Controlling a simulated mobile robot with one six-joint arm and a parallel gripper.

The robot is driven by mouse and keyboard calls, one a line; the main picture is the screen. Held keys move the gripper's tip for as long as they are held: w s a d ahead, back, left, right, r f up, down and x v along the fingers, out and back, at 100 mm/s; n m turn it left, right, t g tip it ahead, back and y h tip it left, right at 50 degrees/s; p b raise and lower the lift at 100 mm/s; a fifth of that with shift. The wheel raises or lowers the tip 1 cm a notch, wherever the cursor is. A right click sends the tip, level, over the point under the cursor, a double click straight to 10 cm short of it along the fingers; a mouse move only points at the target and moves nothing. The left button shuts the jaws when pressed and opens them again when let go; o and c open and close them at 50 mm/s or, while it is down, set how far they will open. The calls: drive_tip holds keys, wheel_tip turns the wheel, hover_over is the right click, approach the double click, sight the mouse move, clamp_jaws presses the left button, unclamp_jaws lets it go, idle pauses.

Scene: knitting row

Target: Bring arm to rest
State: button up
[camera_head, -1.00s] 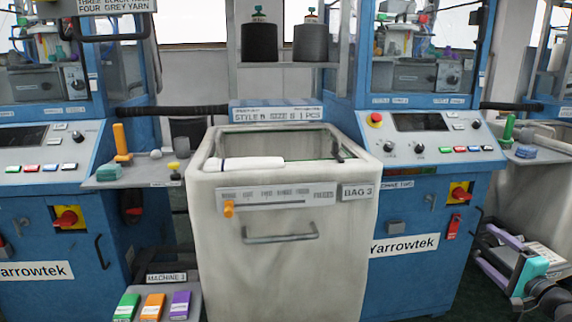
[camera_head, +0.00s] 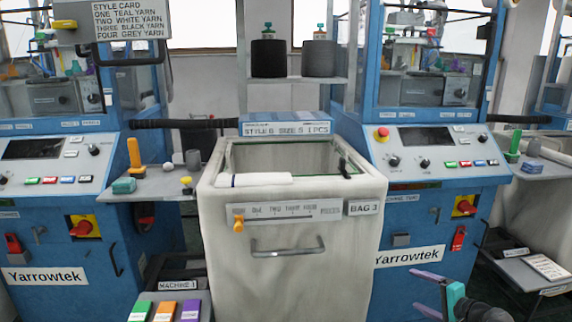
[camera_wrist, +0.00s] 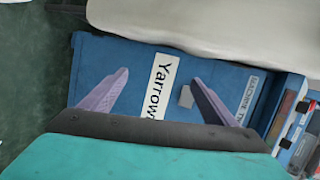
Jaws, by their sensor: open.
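My gripper (camera_head: 416,292) is at the lower right in the head view, in front of the blue Yarrowtek machine (camera_head: 408,276). Its two purple fingers are apart with nothing between them, and its teal body is partly cut off by the lower edge. In the wrist view my gripper (camera_wrist: 160,78) also shows open and empty. The side of the blue machine with its Yarrowtek label (camera_wrist: 160,88) lies beyond the fingers.
A pale bag bin (camera_head: 350,270) marked BAG 3 stands in the middle, left of my gripper. A white roll (camera_head: 255,180) lies on its rim. A side shelf (camera_head: 540,278) with cards is at the right. Coloured blocks (camera_head: 165,311) sit at the lower left.

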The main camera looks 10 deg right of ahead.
drive_tip(key=s+a+f+n+g+y+p, duration=0.1)
drive_tip(key=s+a+f+n+g+p, duration=0.15)
drive_tip(key=a+f, duration=0.55)
drive_tip(key=s+a+f+n+g+y+p, duration=0.1)
drive_tip(key=s+a+f+n+g+p, duration=0.2)
drive_tip(key=a, duration=0.8)
drive_tip(key=s+a+f+n+g+y+p, duration=0.1)
drive_tip(key=a+f+g+p, duration=0.2)
drive_tip(key=a+f+g, duration=0.5)
drive_tip(key=s+a+f+n+g+h+p, duration=0.25)
drive_tip(key=s+a+n+p, duration=0.3)
drive_tip(key=s+a, duration=0.65)
drive_tip(key=s+d+n+g+h+p, duration=0.1)
drive_tip(key=s+n+g+h+p, duration=0.1)
drive_tip(key=s, duration=1)
drive_tip(key=shift+s+f+n+g+h+p, duration=0.35)
drive_tip(key=shift+n+h+p, duration=0.25)
drive_tip(key=shift+h+p, duration=0.4)
drive_tip(key=shift+d, duration=0.1)
drive_tip(key=shift+w+d, duration=0.1)
